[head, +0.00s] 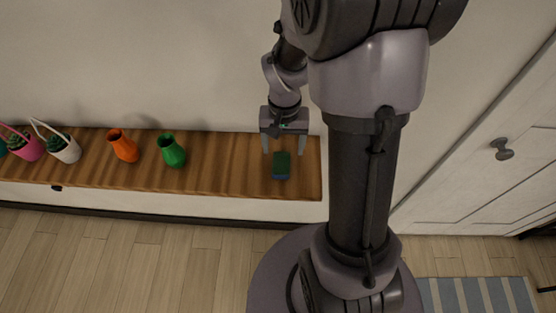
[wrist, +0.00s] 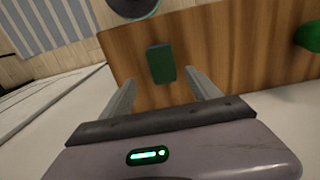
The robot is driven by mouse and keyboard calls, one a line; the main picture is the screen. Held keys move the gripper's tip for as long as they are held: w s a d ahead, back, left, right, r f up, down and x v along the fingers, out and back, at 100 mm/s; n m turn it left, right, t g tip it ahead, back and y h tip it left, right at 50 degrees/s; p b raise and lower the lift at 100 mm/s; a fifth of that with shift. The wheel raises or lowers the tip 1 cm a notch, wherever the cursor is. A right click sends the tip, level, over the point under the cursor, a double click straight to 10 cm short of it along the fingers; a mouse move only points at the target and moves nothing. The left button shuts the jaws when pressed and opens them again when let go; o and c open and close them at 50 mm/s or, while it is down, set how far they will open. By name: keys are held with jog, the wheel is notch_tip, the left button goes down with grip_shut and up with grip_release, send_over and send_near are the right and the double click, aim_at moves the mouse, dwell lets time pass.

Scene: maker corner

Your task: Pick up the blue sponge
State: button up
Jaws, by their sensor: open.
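The blue sponge (head: 281,166) lies on the wooden shelf top (head: 225,177) near its right end. It has a dark green upper face and a blue side. In the wrist view the sponge (wrist: 161,64) shows just beyond the fingertips, roughly between their lines. My gripper (head: 284,150) is open, with its two fingers apart and nothing between them. It reaches down over the back of the shelf, close to the sponge. The wrist view also shows both fingers of my gripper (wrist: 162,82). I cannot tell the exact height of the fingertips above the wood.
A green vase (head: 172,152) and an orange vase (head: 123,146) stand left of the sponge. A wall rises behind the shelf. A white cabinet door (head: 490,150) is at the right. The wood around the sponge is clear.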

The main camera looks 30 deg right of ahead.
aim_at(281, 162)
jog(key=f+b, duration=0.1)
jog(key=f, duration=0.7)
jog(key=shift+w+a+f+b, duration=0.15)
jog(key=shift+a+b, duration=0.05)
jog(key=shift+b, duration=0.2)
jog(key=c, duration=1.4)
